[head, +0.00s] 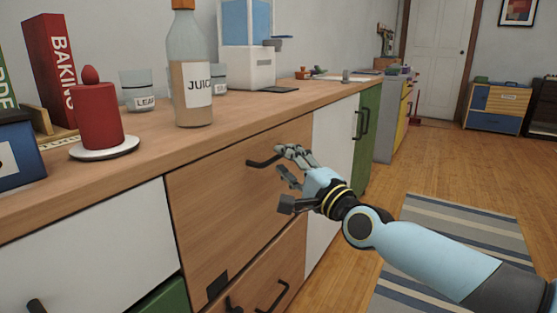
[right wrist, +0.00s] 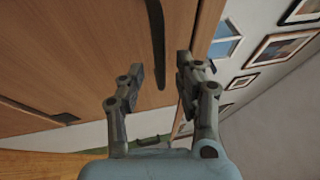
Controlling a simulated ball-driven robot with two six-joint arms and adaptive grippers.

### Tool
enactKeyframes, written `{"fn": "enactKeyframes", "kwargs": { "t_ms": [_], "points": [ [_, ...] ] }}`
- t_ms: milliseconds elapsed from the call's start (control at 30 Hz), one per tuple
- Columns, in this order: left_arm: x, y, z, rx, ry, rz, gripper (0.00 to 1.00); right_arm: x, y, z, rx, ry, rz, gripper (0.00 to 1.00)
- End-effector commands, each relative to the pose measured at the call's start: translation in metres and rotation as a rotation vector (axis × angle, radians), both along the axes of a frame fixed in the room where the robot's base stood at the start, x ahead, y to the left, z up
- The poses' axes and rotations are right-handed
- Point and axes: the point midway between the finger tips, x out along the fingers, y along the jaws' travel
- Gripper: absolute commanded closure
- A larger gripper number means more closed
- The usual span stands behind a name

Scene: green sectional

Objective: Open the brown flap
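The brown flap (head: 215,215) is a wood-coloured front below the countertop and looks flush with its neighbours. Its dark bar handle (head: 265,163) is near its top right. My right gripper (head: 283,178) is open in front of the flap, just right of and below the handle. In the right wrist view my right gripper (right wrist: 160,68) has its two fingers apart, with the dark handle (right wrist: 157,42) beyond the gap between them and the brown flap (right wrist: 100,50) behind. I cannot tell whether a finger touches the handle. My left gripper is out of view.
A juice bottle (head: 190,85), a red candle (head: 96,115) and a glass (head: 138,90) stand on the countertop (head: 150,143) above. A brown drawer (head: 265,275) with a dark handle is below the flap. Clear floor and a striped rug (head: 450,235) lie to the right.

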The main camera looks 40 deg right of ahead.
Motion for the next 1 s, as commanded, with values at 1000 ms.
{"fn": "enactKeyframes", "kwargs": {
  "t_ms": [1000],
  "points": [
    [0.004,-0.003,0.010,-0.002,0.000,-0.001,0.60,0.029,0.000,0.004,-0.001,0.003,0.000,1.00]
  ]
}}
